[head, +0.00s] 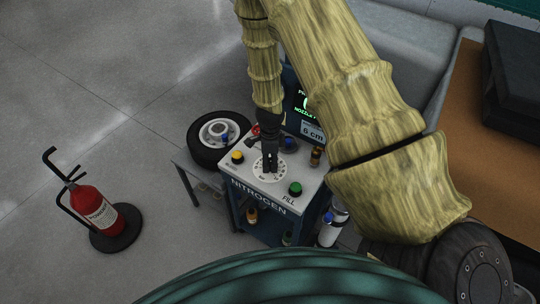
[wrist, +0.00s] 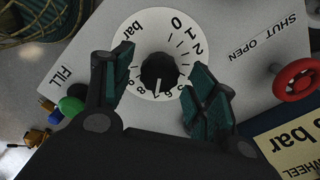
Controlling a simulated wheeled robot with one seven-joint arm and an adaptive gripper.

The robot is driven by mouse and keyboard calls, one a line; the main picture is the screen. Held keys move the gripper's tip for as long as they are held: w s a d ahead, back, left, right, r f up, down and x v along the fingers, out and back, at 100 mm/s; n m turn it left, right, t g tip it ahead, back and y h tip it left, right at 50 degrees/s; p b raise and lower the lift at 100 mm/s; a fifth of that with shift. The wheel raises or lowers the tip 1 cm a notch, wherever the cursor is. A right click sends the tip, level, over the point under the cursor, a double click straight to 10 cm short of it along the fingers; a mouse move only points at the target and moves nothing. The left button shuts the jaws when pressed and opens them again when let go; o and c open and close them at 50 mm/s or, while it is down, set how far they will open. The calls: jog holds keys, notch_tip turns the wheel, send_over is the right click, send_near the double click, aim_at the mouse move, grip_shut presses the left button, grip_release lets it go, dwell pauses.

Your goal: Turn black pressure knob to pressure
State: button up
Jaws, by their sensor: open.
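The black pressure knob (wrist: 159,72) sits at the centre of a round white dial (wrist: 150,24) marked "bar" with numbers from 0 upward. Its white pointer line faces the bottom of the wrist view, near the 6 and 7. My gripper (wrist: 162,78) is open, with one teal-padded finger left of the knob and the other to its right; gaps show on both sides. In the head view my gripper (head: 270,160) points down over the dial (head: 262,176) on the nitrogen cart (head: 232,176), hiding the knob.
A red valve wheel (wrist: 297,80) is at the right in the wrist view. A wheel (head: 217,138) and fire extinguisher (head: 94,208) stand left.

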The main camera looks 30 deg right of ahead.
aim_at(270, 161)
notch_tip(270, 161, up, 12)
dwell(0.6)
jog(key=shift+f, duration=0.1)
dwell(0.4)
